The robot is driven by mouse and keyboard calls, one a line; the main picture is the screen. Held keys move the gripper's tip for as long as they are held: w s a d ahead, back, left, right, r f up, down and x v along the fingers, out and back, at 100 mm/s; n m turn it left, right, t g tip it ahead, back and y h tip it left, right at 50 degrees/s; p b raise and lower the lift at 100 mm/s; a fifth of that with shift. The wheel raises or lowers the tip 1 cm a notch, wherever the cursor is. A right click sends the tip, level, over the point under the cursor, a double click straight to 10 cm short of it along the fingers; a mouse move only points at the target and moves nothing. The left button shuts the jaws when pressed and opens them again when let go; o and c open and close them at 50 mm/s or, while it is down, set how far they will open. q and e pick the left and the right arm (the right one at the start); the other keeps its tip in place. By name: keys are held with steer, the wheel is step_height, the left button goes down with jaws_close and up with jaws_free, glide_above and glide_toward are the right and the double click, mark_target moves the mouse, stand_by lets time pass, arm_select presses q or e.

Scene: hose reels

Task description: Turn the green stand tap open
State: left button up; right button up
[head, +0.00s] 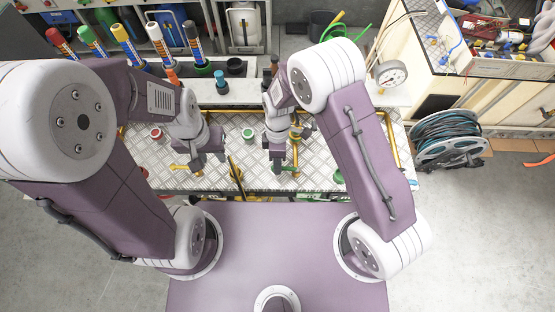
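A small green part (276,169) shows at the tips of my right gripper (279,157), above the checkered metal deck. It may be the handle of the green stand tap, with brass or orange pieces beside it. The gripper hides most of it, and I cannot tell whether the fingers are touching or around it. My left gripper (204,158) hangs over the deck further left, near a yellow lever (180,168). Its fingers are too small and dark to read.
A round green cap (248,133) and a red one (156,133) sit on the deck (225,180). Marker-like bottles (128,45) stand behind. A hose reel (446,137) stands right, with open floor in front.

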steer(key=shift+s+d+f, duration=0.15)
steer(key=shift+s+d, duration=0.05)
steer(key=shift+s, duration=0.25)
steer(key=shift+w+a+f, duration=0.1)
steer(key=shift+w, duration=0.2)
steer(key=c, duration=0.7)
jaws_close()
steer(key=shift+s, duration=0.1)
